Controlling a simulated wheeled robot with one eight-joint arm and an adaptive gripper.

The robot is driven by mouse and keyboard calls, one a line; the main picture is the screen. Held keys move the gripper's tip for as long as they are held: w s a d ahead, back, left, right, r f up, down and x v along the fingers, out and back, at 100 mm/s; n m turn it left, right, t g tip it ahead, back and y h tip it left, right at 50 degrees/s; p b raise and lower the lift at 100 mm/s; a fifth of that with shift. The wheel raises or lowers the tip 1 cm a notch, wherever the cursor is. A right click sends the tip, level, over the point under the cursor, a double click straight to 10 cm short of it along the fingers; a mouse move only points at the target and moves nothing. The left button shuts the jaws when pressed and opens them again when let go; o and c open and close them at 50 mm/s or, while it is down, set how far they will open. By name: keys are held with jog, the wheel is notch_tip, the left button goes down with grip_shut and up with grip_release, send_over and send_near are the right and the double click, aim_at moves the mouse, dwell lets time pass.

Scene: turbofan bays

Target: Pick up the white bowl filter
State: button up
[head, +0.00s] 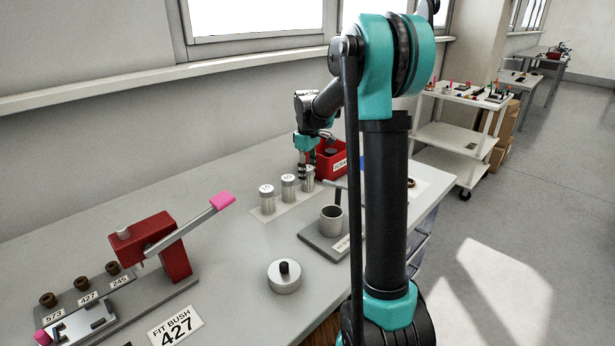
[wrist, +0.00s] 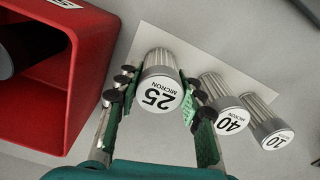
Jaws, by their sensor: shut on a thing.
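Three pleated, cylindrical filters with white caps stand on a white sheet. The 25 micron filter (wrist: 158,88) is nearest the red bin and also shows in the head view (head: 308,180). My gripper (wrist: 160,102) has its green fingers on both sides of this filter and is shut on it; it also shows in the head view (head: 306,172). The filter appears upright at its place in the row. The 40 micron filter (wrist: 224,110) and 10 micron filter (wrist: 267,127) stand to its right in the wrist view. A grey open cup (head: 331,220) stands on a labelled plate.
The red bin (wrist: 75,75) is close beside my gripper, with a dark cylinder inside. A round metal piece with a black knob (head: 285,276) sits on the bench front. A red lever press (head: 165,250) is at left. Bare bench lies between press and filters.

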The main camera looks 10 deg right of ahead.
notch_tip(320, 180, up, 20)
dwell(0.5)
jog(key=shift+f, duration=0.1)
